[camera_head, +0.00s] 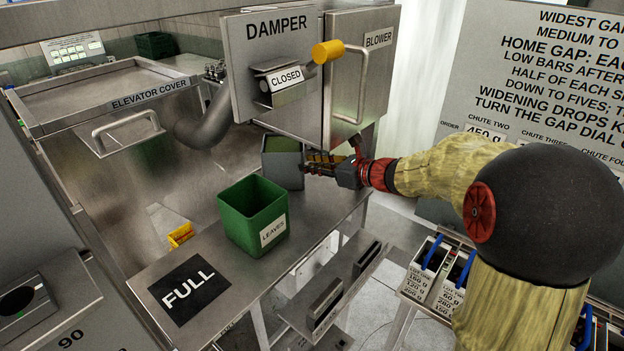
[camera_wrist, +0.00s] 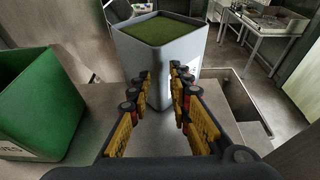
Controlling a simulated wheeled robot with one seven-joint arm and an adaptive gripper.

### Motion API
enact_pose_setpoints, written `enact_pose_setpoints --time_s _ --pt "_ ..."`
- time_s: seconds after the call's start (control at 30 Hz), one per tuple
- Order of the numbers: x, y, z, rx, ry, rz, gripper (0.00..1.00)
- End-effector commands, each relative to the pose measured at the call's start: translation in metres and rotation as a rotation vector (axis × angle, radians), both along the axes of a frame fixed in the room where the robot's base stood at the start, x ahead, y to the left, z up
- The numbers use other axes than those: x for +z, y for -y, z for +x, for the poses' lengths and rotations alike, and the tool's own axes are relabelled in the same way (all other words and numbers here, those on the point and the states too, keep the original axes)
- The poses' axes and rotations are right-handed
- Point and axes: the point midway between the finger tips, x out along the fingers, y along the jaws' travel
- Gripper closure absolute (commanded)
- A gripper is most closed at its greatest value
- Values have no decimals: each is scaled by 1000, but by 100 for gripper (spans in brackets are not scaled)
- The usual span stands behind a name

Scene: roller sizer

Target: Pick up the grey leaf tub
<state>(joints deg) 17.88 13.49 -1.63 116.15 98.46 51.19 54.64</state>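The grey leaf tub (camera_head: 281,168) stands at the back end of the steel shelf, below the blower box. In the wrist view the tub (camera_wrist: 190,48) is upright, a near corner facing me, with a green surface inside close to its rim. My gripper (camera_head: 311,163) reaches in from the right at the tub's side. In the wrist view my gripper (camera_wrist: 163,84) is open, its two yellow-and-black fingers apart with the tub's near corner showing between and beyond them. I cannot tell whether the fingertips touch it.
A green tub (camera_head: 251,216) labelled LEAVES stands on the shelf in front, also close on the left in the wrist view (camera_wrist: 38,105). A black FULL plate (camera_head: 189,288) lies at the shelf's near end. The damper box (camera_head: 272,60) and blower handle (camera_head: 349,88) hang above.

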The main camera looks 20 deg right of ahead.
Motion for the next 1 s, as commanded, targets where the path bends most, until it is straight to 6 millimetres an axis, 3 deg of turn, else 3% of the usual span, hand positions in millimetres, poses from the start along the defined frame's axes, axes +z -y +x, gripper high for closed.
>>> enact_pose_setpoints --time_s 1.0 --pt "0 0 0 0 0 0 20"
